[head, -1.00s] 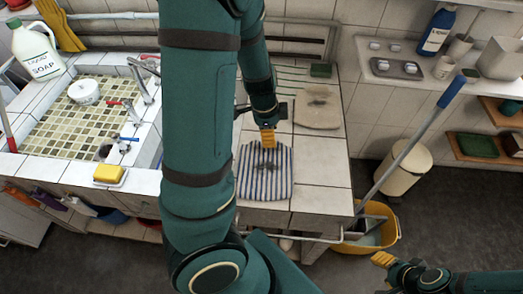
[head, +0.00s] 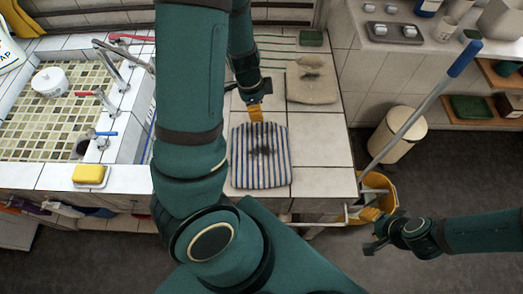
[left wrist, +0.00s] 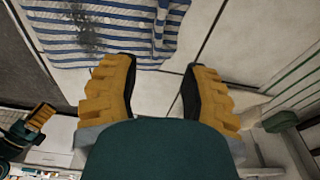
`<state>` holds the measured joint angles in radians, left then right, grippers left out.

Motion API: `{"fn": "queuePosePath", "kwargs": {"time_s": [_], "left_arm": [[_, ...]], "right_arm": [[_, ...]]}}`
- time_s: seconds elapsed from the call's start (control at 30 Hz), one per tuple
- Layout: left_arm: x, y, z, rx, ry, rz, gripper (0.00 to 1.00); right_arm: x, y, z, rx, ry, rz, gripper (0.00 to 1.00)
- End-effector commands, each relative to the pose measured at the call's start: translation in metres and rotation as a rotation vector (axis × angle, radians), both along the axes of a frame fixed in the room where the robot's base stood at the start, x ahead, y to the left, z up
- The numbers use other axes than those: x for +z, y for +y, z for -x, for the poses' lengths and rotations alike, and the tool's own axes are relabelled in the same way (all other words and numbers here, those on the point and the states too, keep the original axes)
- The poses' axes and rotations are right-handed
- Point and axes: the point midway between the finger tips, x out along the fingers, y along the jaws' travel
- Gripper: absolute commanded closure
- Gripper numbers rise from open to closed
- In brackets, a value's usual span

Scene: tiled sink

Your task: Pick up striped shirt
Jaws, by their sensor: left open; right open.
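The striped shirt (head: 262,170) lies folded flat on the white tiled counter, blue and white with a dark stain in its middle. In the left wrist view the shirt (left wrist: 125,32) shows at the top, just beyond the fingertips. My left gripper (head: 254,112) is at the shirt's far edge, its yellow fingers pointing toward it. In the left wrist view the left gripper (left wrist: 158,72) is open, with only tile between its fingers. My right gripper (head: 372,230) is open and empty at the lower right, in front of the yellow bucket and away from the shirt.
A beige stained cloth (head: 312,88) lies behind the shirt on the counter (head: 320,150). The sink (head: 50,120) with taps is at left, with a yellow sponge (head: 90,174) on its front edge. A mop handle (head: 425,105) leans from the bucket (head: 375,190); a bin (head: 398,135) stands behind.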

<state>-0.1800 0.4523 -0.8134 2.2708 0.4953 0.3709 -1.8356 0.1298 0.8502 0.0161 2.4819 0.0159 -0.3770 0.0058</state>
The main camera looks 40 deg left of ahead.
Motion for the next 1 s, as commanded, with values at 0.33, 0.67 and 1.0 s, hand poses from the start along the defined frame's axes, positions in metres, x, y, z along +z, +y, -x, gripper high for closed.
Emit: {"fn": "queuePosePath", "kwargs": {"time_s": [0.33, 0.67, 1.0], "left_arm": [[-0.029, -0.004, -0.002, 0.002, 0.001, -0.001, 0.55], [-0.070, -0.011, -0.005, 0.002, 0.000, 0.000, 0.55], [-0.071, -0.012, -0.006, 0.000, -0.001, 0.000, 0.55]], "right_arm": [[-0.013, 0.001, 0.002, 0.006, 0.006, -0.001, 0.53], [-0.031, 0.002, 0.008, 0.016, 0.019, -0.004, 0.53], [-0.030, 0.002, 0.009, 0.017, 0.020, -0.004, 0.53]]}}
